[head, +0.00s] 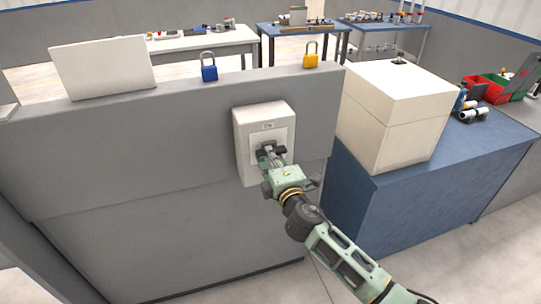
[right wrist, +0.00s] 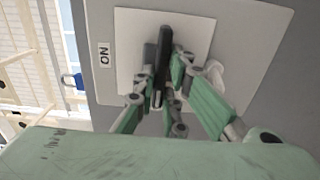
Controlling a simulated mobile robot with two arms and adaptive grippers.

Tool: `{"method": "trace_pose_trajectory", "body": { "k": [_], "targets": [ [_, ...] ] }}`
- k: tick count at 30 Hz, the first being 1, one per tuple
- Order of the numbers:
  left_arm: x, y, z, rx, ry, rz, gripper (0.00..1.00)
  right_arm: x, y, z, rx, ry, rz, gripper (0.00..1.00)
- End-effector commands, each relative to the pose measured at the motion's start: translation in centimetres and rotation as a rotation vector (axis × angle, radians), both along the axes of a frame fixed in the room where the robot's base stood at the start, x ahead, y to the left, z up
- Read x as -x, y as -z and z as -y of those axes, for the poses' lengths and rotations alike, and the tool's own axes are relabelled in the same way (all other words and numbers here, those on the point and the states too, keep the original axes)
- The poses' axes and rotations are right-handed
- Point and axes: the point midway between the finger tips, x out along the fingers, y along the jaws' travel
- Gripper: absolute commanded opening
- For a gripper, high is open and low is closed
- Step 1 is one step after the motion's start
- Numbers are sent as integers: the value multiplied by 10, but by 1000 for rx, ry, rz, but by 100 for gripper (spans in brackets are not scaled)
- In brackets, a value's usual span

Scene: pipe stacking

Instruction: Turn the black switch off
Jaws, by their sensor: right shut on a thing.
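The black switch (right wrist: 165,52) is on the pale square plate of a white switch box (head: 243,140) fixed to the grey wall. In the right wrist view the switch is a dark bar between my fingers. An "ON" label (right wrist: 104,54) is on the box beside the plate; in the head view it sits above the switch. My right gripper (head: 268,152) is at the plate, shut on the switch (right wrist: 168,88). The fingers hide part of the switch, and the head view shows only its dark ends. My left gripper is not in view.
A large white box (head: 390,125) stands on a blue cabinet (head: 450,190) to the right. The wall face left of the switch box is clear.

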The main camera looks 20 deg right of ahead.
Motion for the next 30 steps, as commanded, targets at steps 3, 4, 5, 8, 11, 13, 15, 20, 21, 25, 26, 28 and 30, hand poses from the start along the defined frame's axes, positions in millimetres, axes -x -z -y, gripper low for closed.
{"method": "trace_pose_trajectory", "body": {
  "k": [3, 4, 5, 8, 11, 13, 15, 20, 21, 25, 26, 28, 30],
  "targets": [
    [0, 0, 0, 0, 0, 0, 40, 0, 1, 0, 19, -1, -1, 0],
    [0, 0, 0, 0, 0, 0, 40, 0, 1, 0, 22, -1, -1, 0],
    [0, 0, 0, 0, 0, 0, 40, 0, 2, 0, 25, -1, -1, 0],
    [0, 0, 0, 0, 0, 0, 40, 0, 2, 0, 30, 0, -1, 0],
    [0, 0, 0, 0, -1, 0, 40, 0, 2, 0, 31, 0, -1, 0],
    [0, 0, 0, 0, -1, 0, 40, 0, 2, 0, 32, 0, -1, 0],
    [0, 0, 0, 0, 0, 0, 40, 0, 2, 0, 32, 0, -1, 0],
    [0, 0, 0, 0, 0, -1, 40, 0, 2, 0, 31, 0, -1, 20],
    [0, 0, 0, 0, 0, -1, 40, 0, 2, 0, 30, 0, -1, 24],
    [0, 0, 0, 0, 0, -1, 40, 0, 1, 0, 28, 0, 0, 29],
    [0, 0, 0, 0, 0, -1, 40, 0, 1, 0, 28, 0, 0, 29],
    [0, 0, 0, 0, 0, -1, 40, 0, 1, 0, 27, 0, 0, 29],
    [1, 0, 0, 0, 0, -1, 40, 0, 1, 0, 26, 0, 0, 29]
  ]
}}
